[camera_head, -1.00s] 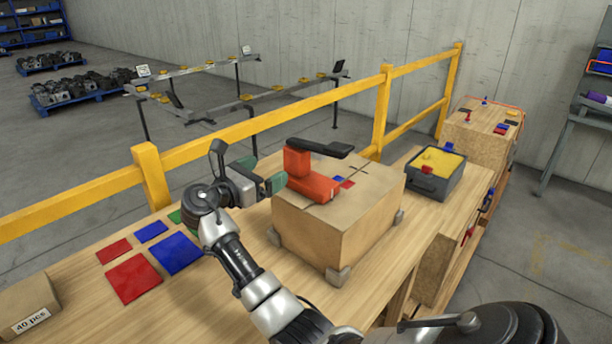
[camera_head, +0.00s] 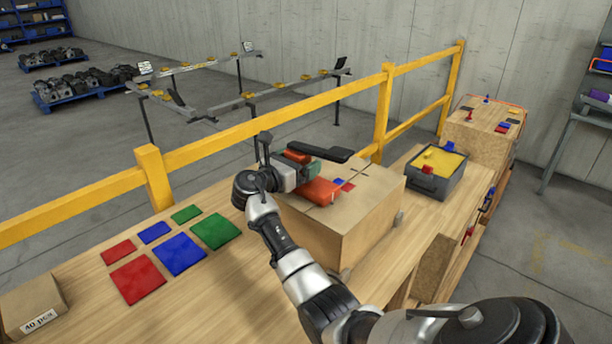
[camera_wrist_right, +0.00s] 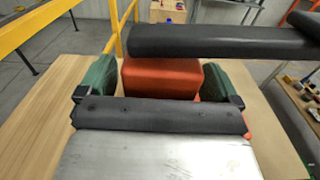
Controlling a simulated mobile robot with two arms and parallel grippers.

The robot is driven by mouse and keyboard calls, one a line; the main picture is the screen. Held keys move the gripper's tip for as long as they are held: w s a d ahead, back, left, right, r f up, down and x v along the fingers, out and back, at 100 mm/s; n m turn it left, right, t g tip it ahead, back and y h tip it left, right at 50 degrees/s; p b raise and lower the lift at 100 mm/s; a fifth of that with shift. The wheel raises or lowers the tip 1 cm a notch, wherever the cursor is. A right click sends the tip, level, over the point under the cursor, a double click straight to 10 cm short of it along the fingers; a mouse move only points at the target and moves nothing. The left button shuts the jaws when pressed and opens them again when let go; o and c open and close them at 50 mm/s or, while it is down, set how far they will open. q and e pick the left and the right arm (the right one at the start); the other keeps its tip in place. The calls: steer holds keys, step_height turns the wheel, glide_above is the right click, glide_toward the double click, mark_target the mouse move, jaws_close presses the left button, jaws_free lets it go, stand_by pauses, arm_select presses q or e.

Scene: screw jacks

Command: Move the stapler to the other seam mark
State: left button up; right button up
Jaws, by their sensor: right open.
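The orange-red stapler (camera_head: 320,190) with a black lever (camera_head: 325,152) stands on top of the cardboard box (camera_head: 345,225). My right gripper (camera_head: 306,170) is at the stapler's upright body, hiding part of it in the head view. In the right wrist view, the stapler body (camera_wrist_right: 160,78) lies between the two green fingers, and the black lever crosses above. The jaws are open, with narrow gaps beside the body. Thin dark lines mark the box top near its far edge and by the stapler's base; part is covered. My left gripper is out of view.
A grey bin (camera_head: 436,183) with yellow contents stands right. Coloured mats lie left on the bench, near a small carton (camera_head: 32,305). A yellow railing (camera_head: 270,123) runs behind.

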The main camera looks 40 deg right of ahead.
steer(key=shift+a, duration=0.1)
steer(key=c, duration=1.5)
steer(key=shift+r, duration=0.1)
jaws_close()
steer(key=shift+r, duration=0.15)
